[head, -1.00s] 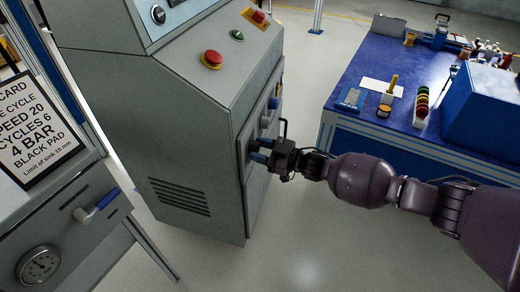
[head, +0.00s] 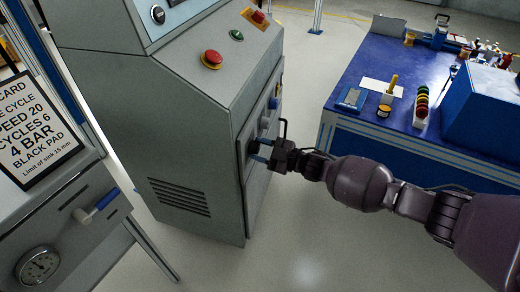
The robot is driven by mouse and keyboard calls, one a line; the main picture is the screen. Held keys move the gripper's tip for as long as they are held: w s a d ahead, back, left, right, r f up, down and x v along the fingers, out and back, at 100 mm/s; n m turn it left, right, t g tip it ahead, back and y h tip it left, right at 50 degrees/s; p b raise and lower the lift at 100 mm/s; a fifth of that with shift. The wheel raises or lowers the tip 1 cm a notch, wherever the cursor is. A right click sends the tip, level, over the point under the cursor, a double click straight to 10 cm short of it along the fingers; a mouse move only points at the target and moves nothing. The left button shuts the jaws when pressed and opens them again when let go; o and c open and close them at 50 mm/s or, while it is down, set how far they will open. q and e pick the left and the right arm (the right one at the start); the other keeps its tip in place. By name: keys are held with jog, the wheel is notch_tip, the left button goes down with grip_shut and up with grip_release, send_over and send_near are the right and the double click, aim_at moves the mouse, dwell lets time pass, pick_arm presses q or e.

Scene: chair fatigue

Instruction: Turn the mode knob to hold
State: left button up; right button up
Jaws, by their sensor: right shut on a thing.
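The grey machine cabinet (head: 190,110) stands at the centre left. Its right side panel carries a column of small controls, seen at a steep angle. My right gripper (head: 258,150) reaches in from the right and is shut on a dark knob (head: 252,147) low on that panel. The fingers lie around the knob and hide much of it. The knob's pointer and any mode labels cannot be read from here. My left gripper is not in view.
Above the gripper on the same panel are a light knob (head: 265,122) and a blue-handled control (head: 278,89). A red button (head: 212,57) sits on the sloped top. A blue workbench (head: 400,70) stands at right. The floor between is clear.

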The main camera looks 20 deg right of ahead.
jog(key=o, duration=0.9)
pick_arm(q)
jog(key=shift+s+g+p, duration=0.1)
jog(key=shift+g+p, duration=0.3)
jog(key=shift+p, duration=0.6)
pick_arm(e)
jog(key=v, duration=1.1)
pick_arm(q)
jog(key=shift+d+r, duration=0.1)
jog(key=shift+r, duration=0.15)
